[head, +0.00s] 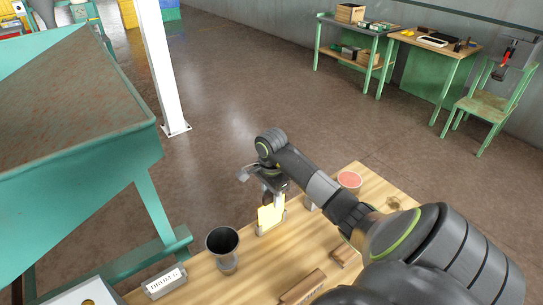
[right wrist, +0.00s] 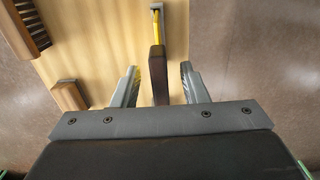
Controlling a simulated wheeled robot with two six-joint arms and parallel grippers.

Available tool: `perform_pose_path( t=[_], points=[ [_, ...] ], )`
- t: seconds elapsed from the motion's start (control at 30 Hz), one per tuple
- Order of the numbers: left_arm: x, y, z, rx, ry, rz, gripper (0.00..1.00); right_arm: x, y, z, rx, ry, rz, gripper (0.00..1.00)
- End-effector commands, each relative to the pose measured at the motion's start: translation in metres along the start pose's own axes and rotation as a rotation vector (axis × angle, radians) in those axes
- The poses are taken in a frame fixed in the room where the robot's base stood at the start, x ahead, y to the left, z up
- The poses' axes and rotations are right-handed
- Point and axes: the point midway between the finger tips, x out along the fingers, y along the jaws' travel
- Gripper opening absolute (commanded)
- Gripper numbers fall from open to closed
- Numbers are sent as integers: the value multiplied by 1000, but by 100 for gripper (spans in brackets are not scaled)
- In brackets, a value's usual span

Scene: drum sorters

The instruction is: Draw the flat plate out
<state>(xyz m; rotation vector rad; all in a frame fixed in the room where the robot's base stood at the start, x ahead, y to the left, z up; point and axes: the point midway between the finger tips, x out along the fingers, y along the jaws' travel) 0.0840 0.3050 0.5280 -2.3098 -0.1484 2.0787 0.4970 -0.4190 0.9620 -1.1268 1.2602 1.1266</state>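A yellow flat plate (head: 271,214) stands upright in a small grey holder on the wooden tabletop. In the right wrist view the yellow plate (right wrist: 157,30) is seen nearly edge-on, with a dark brown handle-like part (right wrist: 158,75) reaching toward me. My right gripper (head: 268,190) is above the plate. In the right wrist view its two fingers (right wrist: 159,80) are apart, one on each side of the brown part, with gaps visible on both sides. My left gripper is in neither view.
A dark metal cup (head: 222,245) stands left of the plate. A pink-topped round container (head: 349,181) is to the right. A brush-like wooden piece (head: 303,288), a small wooden block (head: 345,254) and a lettered grey block (head: 165,282) lie nearer.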

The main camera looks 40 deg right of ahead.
Motion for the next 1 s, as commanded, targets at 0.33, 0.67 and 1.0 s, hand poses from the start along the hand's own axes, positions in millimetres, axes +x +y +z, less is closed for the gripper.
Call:
perform_pose_path(
  t=[0.33,0.67,1.0],
  points=[
    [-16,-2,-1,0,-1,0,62,31,0,0,0,-1,0,40],
    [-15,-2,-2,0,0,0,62,31,0,0,-1,0,0,20],
    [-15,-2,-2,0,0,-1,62,30,0,0,-1,0,-2,0]
  ],
)
